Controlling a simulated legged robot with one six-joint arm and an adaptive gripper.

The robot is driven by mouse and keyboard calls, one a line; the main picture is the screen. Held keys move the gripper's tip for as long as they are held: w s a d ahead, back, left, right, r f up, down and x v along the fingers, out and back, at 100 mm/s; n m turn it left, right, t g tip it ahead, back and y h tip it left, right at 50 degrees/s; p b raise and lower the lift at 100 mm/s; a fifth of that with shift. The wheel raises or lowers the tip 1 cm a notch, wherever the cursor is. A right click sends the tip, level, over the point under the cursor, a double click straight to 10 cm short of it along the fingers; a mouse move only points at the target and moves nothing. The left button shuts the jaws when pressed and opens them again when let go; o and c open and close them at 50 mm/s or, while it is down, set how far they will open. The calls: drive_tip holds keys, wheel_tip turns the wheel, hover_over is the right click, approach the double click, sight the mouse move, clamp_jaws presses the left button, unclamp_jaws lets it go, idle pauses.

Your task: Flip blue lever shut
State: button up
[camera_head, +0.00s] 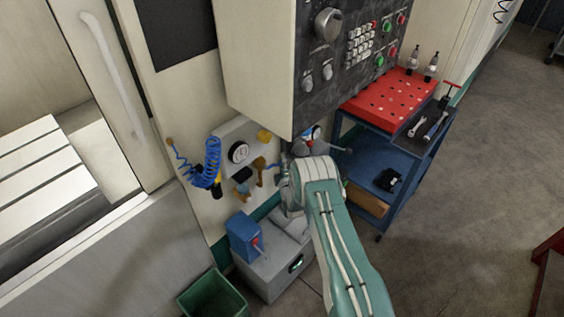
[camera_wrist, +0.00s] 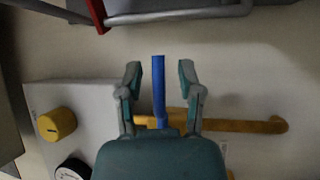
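The blue lever (camera_wrist: 159,88) stands upright in the wrist view, rising from a yellow pipe (camera_wrist: 245,126) on the pale machine wall. My gripper (camera_wrist: 159,82) is open, with one finger on each side of the lever. A gap shows between the lever and each finger. The lever's lower end is partly hidden by the gripper body. In the head view my gripper (camera_head: 300,148) is beside the machine wall, below the control panel, and its fingers are hard to make out. A small blue piece just left of it may be the lever.
A yellow knob (camera_head: 264,135) and a round gauge (camera_head: 238,152) sit left of my gripper. A coiled blue hose (camera_head: 212,160) hangs further left. The control panel (camera_head: 340,60) overhangs above. A blue cart (camera_head: 385,155) with a red top stands close on the right.

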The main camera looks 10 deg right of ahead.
drive_tip(key=s+f, duration=0.2)
drive_tip(key=s, duration=0.9)
drive_tip(key=shift+s, duration=0.4)
drive_tip(key=shift+f, duration=0.1)
